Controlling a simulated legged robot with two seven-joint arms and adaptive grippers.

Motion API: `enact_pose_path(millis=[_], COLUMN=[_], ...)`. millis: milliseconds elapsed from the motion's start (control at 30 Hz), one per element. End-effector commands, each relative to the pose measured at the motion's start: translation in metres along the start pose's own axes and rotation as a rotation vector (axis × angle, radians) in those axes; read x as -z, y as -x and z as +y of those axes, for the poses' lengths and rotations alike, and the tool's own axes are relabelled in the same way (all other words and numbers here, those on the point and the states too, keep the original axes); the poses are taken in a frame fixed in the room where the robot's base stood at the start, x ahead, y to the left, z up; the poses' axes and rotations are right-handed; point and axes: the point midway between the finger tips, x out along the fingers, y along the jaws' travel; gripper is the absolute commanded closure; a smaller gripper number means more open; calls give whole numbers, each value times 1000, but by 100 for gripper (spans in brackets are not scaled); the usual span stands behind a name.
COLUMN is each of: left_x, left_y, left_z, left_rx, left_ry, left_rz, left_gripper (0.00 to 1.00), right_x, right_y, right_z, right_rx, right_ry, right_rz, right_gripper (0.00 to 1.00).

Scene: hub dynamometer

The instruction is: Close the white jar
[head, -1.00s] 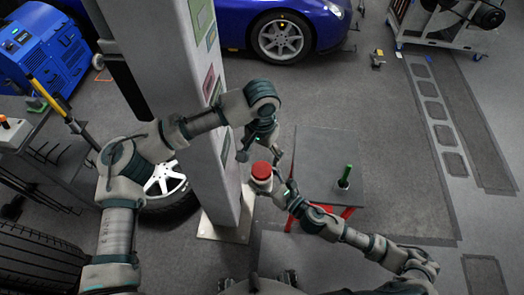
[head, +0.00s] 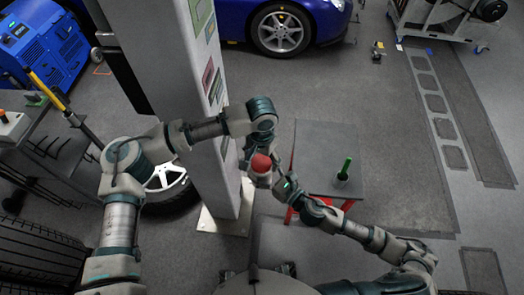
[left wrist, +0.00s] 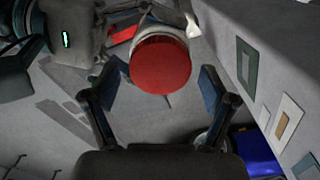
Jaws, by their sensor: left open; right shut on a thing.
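The white jar (head: 260,180) is held upright off the table, with the red lid (head: 261,163) on its top; I cannot tell whether the lid is tight. My right gripper (head: 276,168) is shut on the jar from the right. My left gripper (head: 257,148) is open just above the lid. In the left wrist view the red lid (left wrist: 160,65) lies ahead of and between the open fingers (left wrist: 156,82), with no clear contact. The white jar (left wrist: 160,27) shows behind it, mostly hidden by the lid.
A dark table (head: 318,135) with red legs stands just right of the jar, carrying a green upright object (head: 345,168). A grey pillar (head: 165,60) stands close behind my left arm. A wheel (head: 165,185) lies at its foot. Open floor lies right of the table.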

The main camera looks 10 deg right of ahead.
Motion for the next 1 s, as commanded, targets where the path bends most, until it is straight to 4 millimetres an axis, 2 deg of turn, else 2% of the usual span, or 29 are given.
enact_pose_path(millis=[367,467,600,633,833,1000], left_x=[0,0,0,0,0,0], left_y=[-6,-6,-6,-6,-6,-7], left_z=[0,0,0,0,0,1], left_rx=[0,0,0,0,0,-3], left_ry=[0,0,0,0,-63,-390], left_rz=[0,0,0,0,0,0], left_gripper=[16,38,73,78,79,79], right_x=[-1,-1,-1,-1,-2,-2], right_y=[0,0,0,0,0,0], right_z=[0,0,0,0,0,0], right_rx=[-1,-1,-1,-1,-1,-1], right_ry=[1,1,1,1,1,1], right_rz=[-2,-2,-3,-3,-3,-3], right_gripper=[100,100,100,100,100,100])
